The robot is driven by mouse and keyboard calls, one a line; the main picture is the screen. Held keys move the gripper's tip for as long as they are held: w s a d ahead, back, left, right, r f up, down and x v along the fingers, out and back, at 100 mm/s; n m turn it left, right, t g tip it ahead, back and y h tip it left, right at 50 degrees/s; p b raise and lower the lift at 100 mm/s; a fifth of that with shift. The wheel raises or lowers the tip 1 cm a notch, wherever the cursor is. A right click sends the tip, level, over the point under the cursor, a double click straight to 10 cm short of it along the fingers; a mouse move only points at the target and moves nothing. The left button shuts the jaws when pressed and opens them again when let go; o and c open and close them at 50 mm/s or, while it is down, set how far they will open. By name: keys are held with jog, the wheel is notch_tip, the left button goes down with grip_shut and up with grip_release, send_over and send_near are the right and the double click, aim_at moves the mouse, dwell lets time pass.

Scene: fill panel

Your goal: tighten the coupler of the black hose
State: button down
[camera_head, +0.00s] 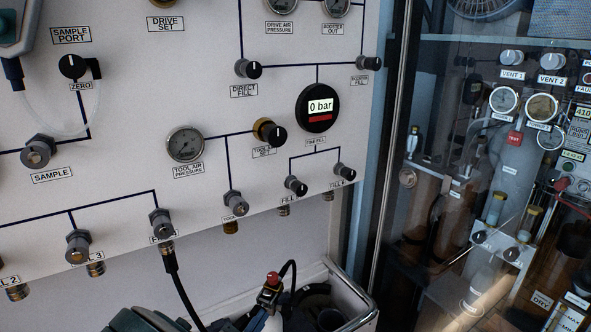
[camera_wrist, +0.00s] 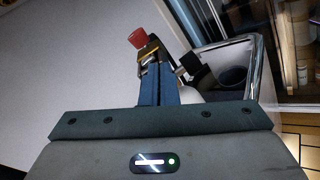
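A black hose (camera_head: 180,291) hangs from a brass fitting (camera_head: 167,248) under a port (camera_head: 162,222) at the panel's lower edge. A second black hose piece (camera_head: 292,268) arches beside a valve with a red knob (camera_head: 272,279). The red knob (camera_wrist: 138,38) also shows in the wrist view, with a brass part below it and a black, metal-ended coupler (camera_wrist: 190,68) to its right. My gripper (camera_wrist: 152,62) has its blue fingers close together in front of the valve. Contact or a grip cannot be made out. Its grey-green body shows at the bottom of the head view.
The labelled panel (camera_head: 105,190) carries gauges, knobs and several lower ports; the display reads 0 bar. A metal-rimmed bin (camera_head: 350,290) stands around the valve, with dark round items inside. A glass partition with equipment behind it is at right. White wall lies below the panel.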

dwell(0.4)
jog(key=p+v, duration=0.1)
jog(key=v, duration=0.5)
jog(key=shift+d+r, duration=0.2)
jog(key=shift+d, duration=0.1)
jog(key=shift+s, duration=0.15)
